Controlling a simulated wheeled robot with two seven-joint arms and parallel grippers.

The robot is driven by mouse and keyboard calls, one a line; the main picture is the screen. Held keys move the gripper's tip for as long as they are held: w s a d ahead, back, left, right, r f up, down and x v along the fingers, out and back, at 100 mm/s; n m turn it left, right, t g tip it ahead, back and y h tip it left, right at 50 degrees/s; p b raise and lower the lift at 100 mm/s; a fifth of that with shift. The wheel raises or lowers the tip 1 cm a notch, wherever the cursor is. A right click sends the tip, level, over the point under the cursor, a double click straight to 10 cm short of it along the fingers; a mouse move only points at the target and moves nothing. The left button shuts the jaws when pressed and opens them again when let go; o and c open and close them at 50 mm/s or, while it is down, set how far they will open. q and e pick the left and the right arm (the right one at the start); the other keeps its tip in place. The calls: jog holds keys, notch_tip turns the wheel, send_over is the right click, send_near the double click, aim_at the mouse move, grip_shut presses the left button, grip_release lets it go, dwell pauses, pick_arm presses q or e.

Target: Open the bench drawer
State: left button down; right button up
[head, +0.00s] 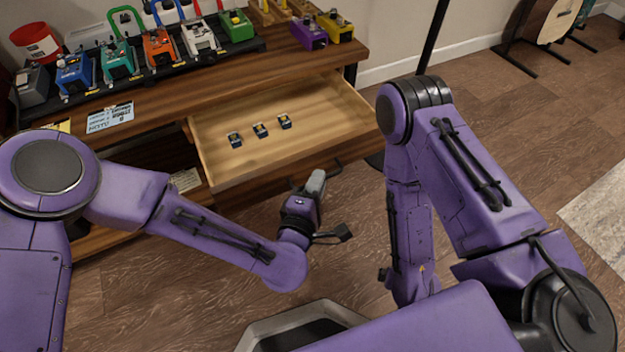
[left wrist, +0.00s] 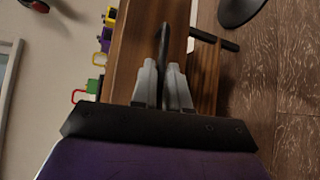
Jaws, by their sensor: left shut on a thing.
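The bench drawer (head: 345,118) is pulled out from under the wooden bench in the head view, its light wood interior exposed. Three small dark-and-light parts lie on its floor. My left gripper (head: 318,180) is at the right part of the drawer front, shut on the black drawer handle (head: 335,167). In the left wrist view, the grey fingertips of my left gripper (left wrist: 162,80) close on a thin dark bar, the handle (left wrist: 163,52). My right arm is at the right of the head view, but its gripper does not show.
A paper card (head: 110,117) lies near the bench's front edge. A guitar (head: 557,22) stands at the back right. Open wooden floor (head: 490,130) lies right of the bench.

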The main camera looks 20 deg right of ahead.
pick_arm(q)
jog(key=c, duration=1.2)
grip_release()
jog(key=shift+a, duration=0.1)
jog(key=p+v, duration=0.2)
jog(key=v, duration=0.8)
jog(key=shift+s, duration=0.2)
